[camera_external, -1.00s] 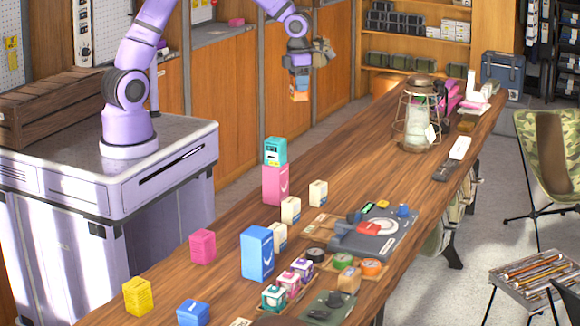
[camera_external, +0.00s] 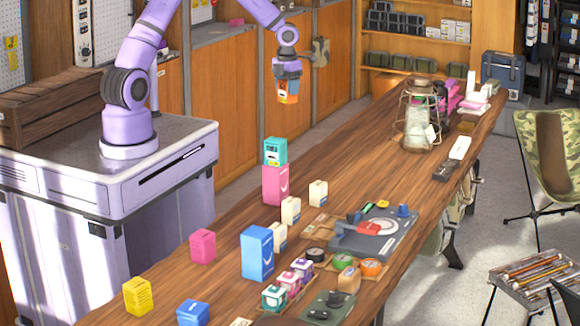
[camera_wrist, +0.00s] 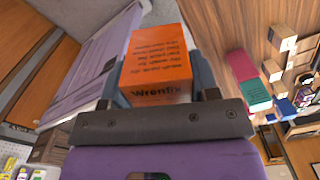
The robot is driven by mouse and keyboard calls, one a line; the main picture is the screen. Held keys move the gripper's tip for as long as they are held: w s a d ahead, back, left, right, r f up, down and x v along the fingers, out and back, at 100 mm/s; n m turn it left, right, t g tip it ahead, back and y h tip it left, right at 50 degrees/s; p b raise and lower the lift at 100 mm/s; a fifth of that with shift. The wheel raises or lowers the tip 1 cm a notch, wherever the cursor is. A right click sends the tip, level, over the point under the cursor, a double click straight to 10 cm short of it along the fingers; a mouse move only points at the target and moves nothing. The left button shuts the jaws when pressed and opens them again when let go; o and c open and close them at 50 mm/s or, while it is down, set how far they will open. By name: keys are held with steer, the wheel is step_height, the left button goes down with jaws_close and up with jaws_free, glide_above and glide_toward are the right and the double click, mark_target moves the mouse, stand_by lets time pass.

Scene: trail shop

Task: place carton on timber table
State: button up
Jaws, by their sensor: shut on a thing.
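My gripper (camera_external: 287,80) is shut on an orange carton (camera_external: 288,95) and holds it in the air above the far-left side of the timber table (camera_external: 345,165). In the wrist view the orange carton (camera_wrist: 158,68) sits between the fingers, with dark print and the word "Wrenfix" on the face toward me. The carton is apart from the table. The timber table also shows at the right of the wrist view (camera_wrist: 225,30). Part of the carton is hidden by the fingers.
A teal box (camera_external: 275,151) stands on a pink box (camera_external: 275,185), near cream cartons (camera_external: 318,193). Blue (camera_external: 257,253), magenta (camera_external: 202,246) and yellow (camera_external: 138,296) boxes stand nearer. A lantern (camera_external: 418,125) stands farther back. Bare wood lies between the lantern and the pink box.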

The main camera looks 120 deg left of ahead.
step_height(320, 180, down, 16)
steer(key=w+a, duration=0.3)
steer(key=w, duration=0.1)
steer(key=w+a+f, duration=0.1)
steer(key=w+a, duration=0.2)
steer(key=w, duration=0.1)
steer(key=w+a, duration=0.3)
steer(key=w, duration=0.2)
steer(key=shift+f, duration=0.3)
steer(key=shift+a+f, duration=0.1)
steer(key=shift+f, duration=1.65)
steer(key=shift+f, duration=0.15)
steer(key=o, duration=1)
step_height(320, 180, up, 12)
